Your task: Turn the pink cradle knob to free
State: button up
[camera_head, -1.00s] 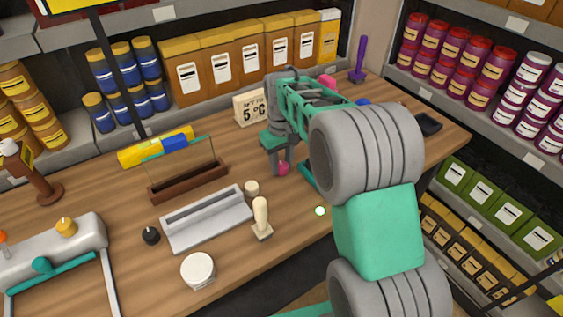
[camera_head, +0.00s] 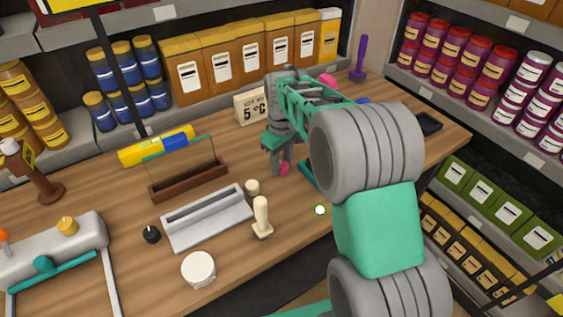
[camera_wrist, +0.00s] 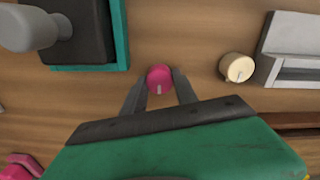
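The round pink knob (camera_head: 284,169) sits low over the wooden counter, partly hidden by my gripper. In the wrist view the pink knob (camera_wrist: 159,76) shows between the fingertips, with a pale pointer line on its face toward the picture's bottom. My gripper (camera_head: 281,167) points down at the knob. In the wrist view my gripper (camera_wrist: 159,80) has one finger on each side of the knob, and both tips appear to touch it. The knob's cradle and any markings are not clear.
A cream knob (camera_wrist: 238,68) stands beside the pink one, near a grey tray (camera_head: 206,218). A teal-edged block (camera_wrist: 119,35) with a grey handle lies on the other side. The counter's front centre holds a cream-handled stamp (camera_head: 262,218).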

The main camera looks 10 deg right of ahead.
aim_at(282, 163)
jog(key=o, duration=0.4)
jog(key=shift+r, duration=0.15)
notch_tip(282, 163, up, 8)
jog(key=shift+f+b, duration=0.2)
jog(key=shift+b, duration=0.15)
